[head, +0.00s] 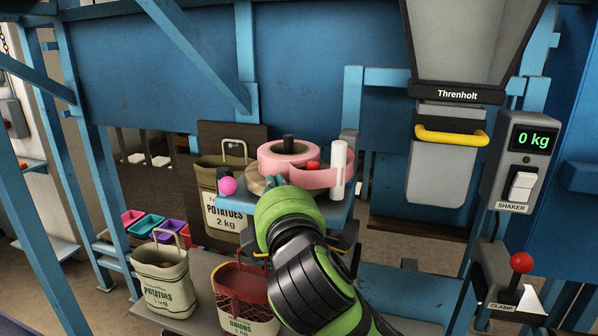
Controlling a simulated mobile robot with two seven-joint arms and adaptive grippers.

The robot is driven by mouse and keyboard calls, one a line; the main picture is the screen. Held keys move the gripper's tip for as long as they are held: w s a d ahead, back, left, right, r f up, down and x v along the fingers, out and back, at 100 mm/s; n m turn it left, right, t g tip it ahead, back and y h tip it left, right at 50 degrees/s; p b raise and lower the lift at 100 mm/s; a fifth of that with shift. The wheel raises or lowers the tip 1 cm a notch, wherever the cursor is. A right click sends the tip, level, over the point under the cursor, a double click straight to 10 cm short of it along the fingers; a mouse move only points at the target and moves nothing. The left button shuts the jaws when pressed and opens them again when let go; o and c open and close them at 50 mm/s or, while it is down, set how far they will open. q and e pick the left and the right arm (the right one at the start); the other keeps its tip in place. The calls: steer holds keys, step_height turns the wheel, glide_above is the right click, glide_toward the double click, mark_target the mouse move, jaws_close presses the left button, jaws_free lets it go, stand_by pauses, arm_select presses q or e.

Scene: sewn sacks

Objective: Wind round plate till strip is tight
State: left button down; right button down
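A pink strip (316,180) runs from its roll (268,160) toward a white upright post (338,165). The roll lies flat around a dark spindle (288,143) on a small blue shelf (336,212). A tan round plate (256,181) shows partly at the roll's front left. A pink ball knob (228,185) is left of it, and a red ball (313,165) is beside the strip. My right gripper (274,184) is at the plate's front edge; my wrist hides its fingers and whether they touch anything. I cannot tell whether the strip is tight. My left gripper is out of view.
A larger potato sack (222,174) hangs behind. Colored bins (144,226) are at left. A hopper (466,50), a scale display (533,139) and a red-knobbed clamp lever (521,262) are at right.

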steer(key=w+d+p, duration=0.1)
steer(key=w+d, duration=0.1)
steer(key=shift+d, duration=0.35)
steer(key=shift+w+d, duration=0.15)
steer(key=shift+d, duration=0.3)
steer(key=shift+a, duration=0.1)
